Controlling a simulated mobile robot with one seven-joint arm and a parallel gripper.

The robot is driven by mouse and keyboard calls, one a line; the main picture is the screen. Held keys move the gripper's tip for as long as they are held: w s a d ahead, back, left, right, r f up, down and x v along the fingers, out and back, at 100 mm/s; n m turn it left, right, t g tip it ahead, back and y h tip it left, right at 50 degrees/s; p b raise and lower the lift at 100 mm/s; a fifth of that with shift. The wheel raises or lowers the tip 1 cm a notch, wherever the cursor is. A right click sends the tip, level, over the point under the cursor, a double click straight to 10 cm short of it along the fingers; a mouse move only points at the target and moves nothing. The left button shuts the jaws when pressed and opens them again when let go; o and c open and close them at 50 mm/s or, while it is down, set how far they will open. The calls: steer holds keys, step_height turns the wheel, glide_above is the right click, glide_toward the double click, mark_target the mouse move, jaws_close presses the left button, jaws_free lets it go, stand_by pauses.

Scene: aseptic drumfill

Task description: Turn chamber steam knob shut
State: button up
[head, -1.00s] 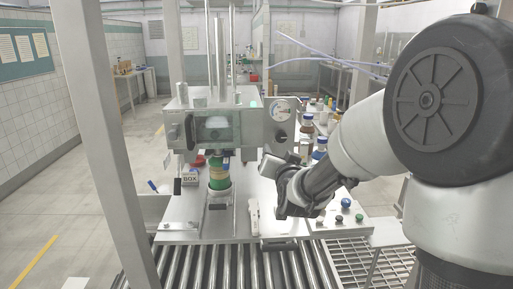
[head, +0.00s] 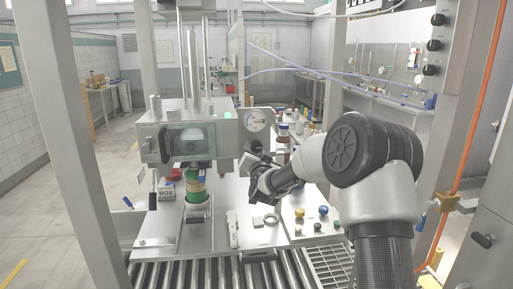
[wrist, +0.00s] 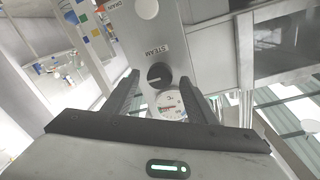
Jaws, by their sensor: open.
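The steam knob (wrist: 158,76) is a round black knob under a "STEAM" label in the wrist view. It sits on the pale side panel of the chamber (head: 190,140), below the dial gauge (head: 256,120) in the head view. My gripper (wrist: 157,79) is open, and the knob appears between its two dark fingers. I cannot tell whether the fingers touch it or are still short of it. The gauge also shows in the wrist view (wrist: 170,105).
A ring (head: 271,219) and several coloured buttons lie at the deck's right. Bottles (head: 283,133) stand behind my arm. Rollers (head: 205,272) run along the front.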

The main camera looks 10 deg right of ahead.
mark_target(257, 148)
steer(key=shift+w+d, duration=0.15)
steer(key=shift+w, duration=1.75)
steer(key=c, duration=1)
